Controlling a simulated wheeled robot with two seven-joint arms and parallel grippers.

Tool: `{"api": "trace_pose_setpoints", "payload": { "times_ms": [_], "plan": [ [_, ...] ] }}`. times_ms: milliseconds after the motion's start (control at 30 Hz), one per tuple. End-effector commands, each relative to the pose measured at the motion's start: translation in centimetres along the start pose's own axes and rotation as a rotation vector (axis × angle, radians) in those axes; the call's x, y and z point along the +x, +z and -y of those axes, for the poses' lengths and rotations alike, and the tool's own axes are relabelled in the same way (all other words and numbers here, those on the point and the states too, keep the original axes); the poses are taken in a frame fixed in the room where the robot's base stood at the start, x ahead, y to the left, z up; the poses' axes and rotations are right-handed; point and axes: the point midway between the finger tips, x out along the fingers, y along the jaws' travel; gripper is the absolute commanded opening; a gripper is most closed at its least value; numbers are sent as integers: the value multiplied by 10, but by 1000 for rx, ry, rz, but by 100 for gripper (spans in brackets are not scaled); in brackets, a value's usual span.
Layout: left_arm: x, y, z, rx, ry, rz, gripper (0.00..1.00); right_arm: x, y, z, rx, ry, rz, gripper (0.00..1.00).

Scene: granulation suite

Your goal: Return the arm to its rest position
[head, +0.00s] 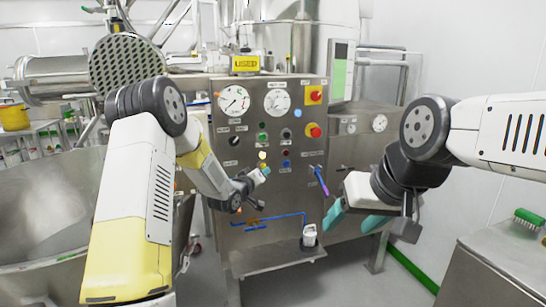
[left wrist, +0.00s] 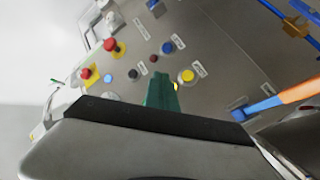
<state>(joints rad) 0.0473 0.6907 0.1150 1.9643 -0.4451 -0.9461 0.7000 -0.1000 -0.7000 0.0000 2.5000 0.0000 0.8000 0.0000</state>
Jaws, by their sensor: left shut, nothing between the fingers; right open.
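My left arm reaches in from the left, and my left gripper (head: 264,172) is in front of the steel control panel (head: 225,150), near its small buttons. The left gripper is shut with nothing between its fingers. In the left wrist view its green fingers (left wrist: 160,92) are together, pointing toward the panel with a yellow button (left wrist: 187,76) close by. I cannot tell whether they touch it. My right arm comes in from the right. My right gripper (head: 352,218) is open and empty, its teal fingers apart, in front of the panel's lower right side.
The panel carries gauges (head: 234,100), red knobs (head: 314,130) and a purple-handled lever (head: 321,180). A white container (head: 309,235) stands on a low shelf (head: 275,261). A steel vessel (head: 40,205) is at the left. A green brush (head: 529,217) lies on a steel cabinet (head: 490,255) at right.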

Motion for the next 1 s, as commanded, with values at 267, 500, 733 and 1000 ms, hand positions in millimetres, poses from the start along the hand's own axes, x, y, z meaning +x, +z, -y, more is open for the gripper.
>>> {"api": "trace_pose_setpoints", "payload": {
  "times_ms": [267, 500, 733, 1000],
  "plan": [
    [-48, -48, -23, 147, -162, 85, 0, 0, 0, 0, 0, 0, 0, 61],
    [-150, -82, -48, 277, -364, 234, 0, 0, 0, 0, 0, 0, 0, 61],
    [-272, -75, -72, 332, -495, 419, 0, 0, 0, 0, 0, 0, 0, 61],
    [-407, -26, -99, 343, -527, 655, 0, 0, 0, 0, 0, 0, 0, 61]
  ]
}}
